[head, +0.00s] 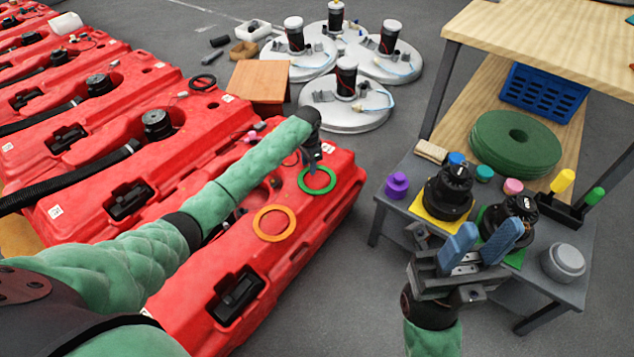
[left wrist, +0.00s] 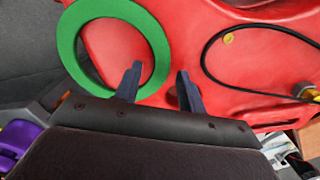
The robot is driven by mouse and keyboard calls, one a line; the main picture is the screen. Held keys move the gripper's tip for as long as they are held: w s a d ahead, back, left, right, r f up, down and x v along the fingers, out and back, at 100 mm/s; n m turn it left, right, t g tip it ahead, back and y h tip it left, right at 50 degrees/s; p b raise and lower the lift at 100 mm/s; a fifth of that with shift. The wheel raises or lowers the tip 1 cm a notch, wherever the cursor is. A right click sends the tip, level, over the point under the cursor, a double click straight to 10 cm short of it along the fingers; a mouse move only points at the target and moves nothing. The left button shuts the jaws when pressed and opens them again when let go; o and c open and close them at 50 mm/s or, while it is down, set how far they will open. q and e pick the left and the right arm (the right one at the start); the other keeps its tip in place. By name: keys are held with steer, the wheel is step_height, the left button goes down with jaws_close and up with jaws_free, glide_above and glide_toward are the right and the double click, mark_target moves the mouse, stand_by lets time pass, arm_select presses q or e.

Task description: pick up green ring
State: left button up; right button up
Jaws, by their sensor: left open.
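The green ring (head: 317,191) lies flat on the top of the nearest red tank, near its far right end. My left gripper (head: 309,160) is just above the ring's far side, open and empty. In the left wrist view the green ring (left wrist: 67,40) is at the upper left. One fingertip of my left gripper (left wrist: 160,72) appears over the ring's hole and the other to the right of the band; whether they touch it I cannot tell. My right gripper (head: 480,245) is open and empty in front of the grey bench.
An orange ring (head: 257,228) lies on the same red tank (head: 325,215). A black cable loop (left wrist: 206,50) lies right of the fingers in the left wrist view. A grey bench (head: 395,212) with motors and a purple knob (head: 397,185) stands right. Floor between is clear.

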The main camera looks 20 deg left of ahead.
arm_select(q)
steer(key=shift+f, duration=0.2)
stand_by(0.6)
steer(key=shift+c, duration=0.9)
jaws_close()
